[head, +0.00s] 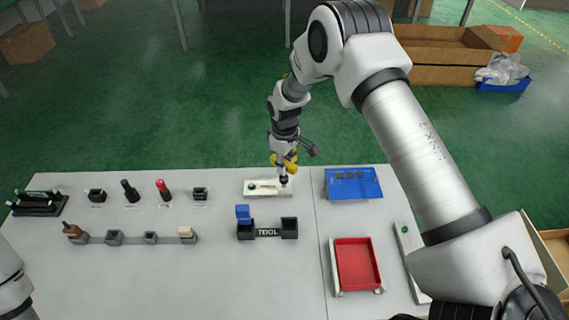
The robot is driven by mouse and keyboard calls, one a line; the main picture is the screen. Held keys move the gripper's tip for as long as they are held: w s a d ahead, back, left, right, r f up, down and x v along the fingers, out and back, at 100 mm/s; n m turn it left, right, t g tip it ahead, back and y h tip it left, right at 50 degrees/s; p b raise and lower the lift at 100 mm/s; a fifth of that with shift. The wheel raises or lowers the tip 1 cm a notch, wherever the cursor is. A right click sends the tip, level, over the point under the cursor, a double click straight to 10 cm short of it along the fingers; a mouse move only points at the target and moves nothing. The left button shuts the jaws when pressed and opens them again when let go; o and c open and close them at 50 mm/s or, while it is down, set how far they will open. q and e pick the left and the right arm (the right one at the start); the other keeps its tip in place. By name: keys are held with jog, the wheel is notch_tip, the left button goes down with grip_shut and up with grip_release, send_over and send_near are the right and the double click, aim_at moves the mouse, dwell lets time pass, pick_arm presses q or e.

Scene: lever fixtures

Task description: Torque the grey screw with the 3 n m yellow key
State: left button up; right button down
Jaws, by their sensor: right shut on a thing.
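My right gripper (288,150) is shut on the yellow key (284,161), at the back edge of the table. The key points down, and its dark tip is at the right end of a small white fixture plate (254,193). The plate has a green spot at its left end. The grey screw cannot be made out; the key's tip covers the right end of the plate. I cannot tell whether the tip touches it. My left gripper is outside the view.
A black holder marked TEKCIL (267,232) with a blue block stands in front of the plate. A blue panel (353,183) and a red tray (358,265) are to the right. Several small holders and tools line the left. The front left of the table (150,280) is clear.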

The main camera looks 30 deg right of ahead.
jog(key=shift+f, duration=0.2)
jog(key=shift+f+b, duration=0.75)
jog(key=shift+f, duration=0.25)
jog(key=m, duration=1)
jog(key=shift+a+m, duration=0.15)
jog(key=shift+m, duration=0.15)
jog(key=m, duration=0.5)
jog(key=shift+m, duration=0.3)
jog(key=m, duration=0.6)
jog(key=shift+w+m, duration=0.15)
jog(key=shift+m, duration=0.25)
jog(key=shift+r, duration=0.1)
